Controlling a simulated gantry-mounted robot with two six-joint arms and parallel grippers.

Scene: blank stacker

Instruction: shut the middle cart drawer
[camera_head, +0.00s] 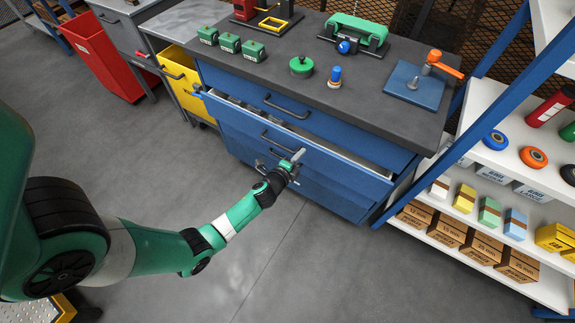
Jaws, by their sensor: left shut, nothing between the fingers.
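The blue cart (345,205) stands at the upper middle under a dark worktop. Its middle drawer (335,160) stands out a little from the cart front, and a strip of its open inside shows along the top edge. A dark bar handle (272,139) sits on the drawer front. My left gripper (298,155) is shut and empty, in front of the middle drawer near its handle. I cannot tell whether it touches the drawer front. The top drawer (300,108) above looks closed. My right gripper is not in view.
On the worktop (390,110) are green blocks (229,42), a green knob (301,67) and an orange-handled tool on a blue plate (412,85). Shelves with boxes (445,231) stand at right. A red bin (102,60) is at left. The grey floor (130,170) is clear.

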